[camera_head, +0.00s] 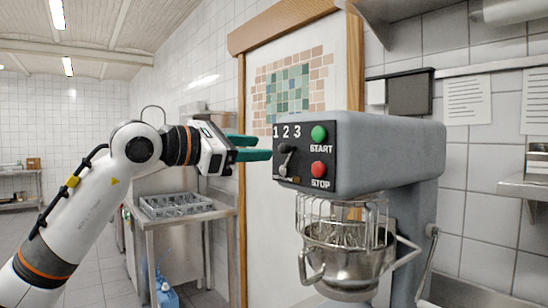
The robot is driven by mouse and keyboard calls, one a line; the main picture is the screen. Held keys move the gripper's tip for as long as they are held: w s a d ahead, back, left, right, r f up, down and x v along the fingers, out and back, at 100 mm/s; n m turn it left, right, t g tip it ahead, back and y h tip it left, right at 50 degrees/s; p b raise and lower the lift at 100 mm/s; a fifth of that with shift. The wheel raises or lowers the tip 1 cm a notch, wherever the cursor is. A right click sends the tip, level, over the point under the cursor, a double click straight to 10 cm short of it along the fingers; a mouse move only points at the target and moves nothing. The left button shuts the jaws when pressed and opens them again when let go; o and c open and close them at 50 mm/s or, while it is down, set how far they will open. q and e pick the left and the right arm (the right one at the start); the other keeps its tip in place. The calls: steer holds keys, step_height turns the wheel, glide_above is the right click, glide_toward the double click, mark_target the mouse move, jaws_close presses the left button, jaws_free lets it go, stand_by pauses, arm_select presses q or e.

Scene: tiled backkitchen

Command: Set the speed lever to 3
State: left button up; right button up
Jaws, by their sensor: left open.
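A grey stand mixer (395,150) stands at the right with a black control panel on its front. The panel carries the numbers 1 2 3 in white, with the dark speed lever (286,158) below them. My left gripper (262,149) is open, with green fingers pointing right. Its fingertips are just left of the panel and appear apart from the lever. My right gripper is not in view.
A green START button (318,133) and a red STOP button (319,169) sit right of the lever. A wire guard (338,215) and steel bowl (350,262) are below the panel. A steel table (180,219) with a rack stands behind my left arm.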

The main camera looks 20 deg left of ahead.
arm_select(q)
steer(key=shift+b+v, duration=0.35)
steer(key=shift+v, duration=1.9)
